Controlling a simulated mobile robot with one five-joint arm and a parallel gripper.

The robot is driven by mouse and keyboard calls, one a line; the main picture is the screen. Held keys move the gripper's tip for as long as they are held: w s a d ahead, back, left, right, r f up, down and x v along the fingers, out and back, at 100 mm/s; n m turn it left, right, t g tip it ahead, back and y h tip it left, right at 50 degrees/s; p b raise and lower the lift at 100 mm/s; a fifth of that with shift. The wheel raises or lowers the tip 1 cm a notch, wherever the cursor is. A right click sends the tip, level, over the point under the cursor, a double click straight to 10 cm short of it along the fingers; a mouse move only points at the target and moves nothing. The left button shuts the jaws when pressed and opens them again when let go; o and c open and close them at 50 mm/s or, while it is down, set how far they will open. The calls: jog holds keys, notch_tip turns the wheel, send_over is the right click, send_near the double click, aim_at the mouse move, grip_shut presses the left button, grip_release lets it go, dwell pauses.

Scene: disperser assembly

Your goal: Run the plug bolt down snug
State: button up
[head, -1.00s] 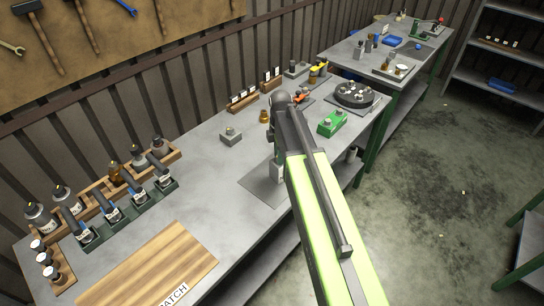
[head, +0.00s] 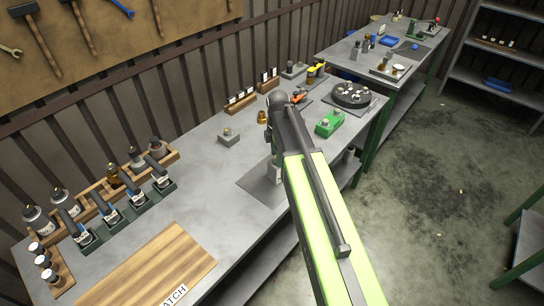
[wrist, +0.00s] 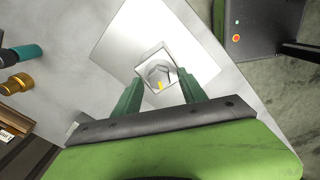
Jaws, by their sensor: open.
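In the wrist view, a hex bolt head (wrist: 157,71) with a yellow mark sits in a pale square block (wrist: 149,55). The block stands on a light plate (wrist: 115,45). My gripper (wrist: 160,84) is open, with one green finger on each side of the block's near side. I cannot tell whether the fingers touch it. In the head view, the block (head: 276,171) shows partly beside my arm, on a grey plate (head: 259,190) on the bench. My arm hides the gripper and the bolt there.
On the bench (head: 200,185) are a small grey block (head: 229,136), a green block (head: 329,122) and a round black fixture (head: 351,95). Bottles and tools in racks (head: 160,189) stand at the left, behind a wooden board (head: 150,268). A brass cylinder (wrist: 17,83) lies left in the wrist view.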

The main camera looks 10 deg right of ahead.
notch_tip(320, 180, up, 17)
jog(key=p, duration=1.6)
jog(key=shift+p, duration=0.4)
notch_tip(320, 180, down, 18)
jog(key=b, duration=1.7)
jog(key=shift+d+r+b, duration=0.15)
jog(key=shift+r+b, duration=0.1)
jog(key=shift+b, duration=0.1)
jog(key=shift+r, duration=0.1)
grip_shut()
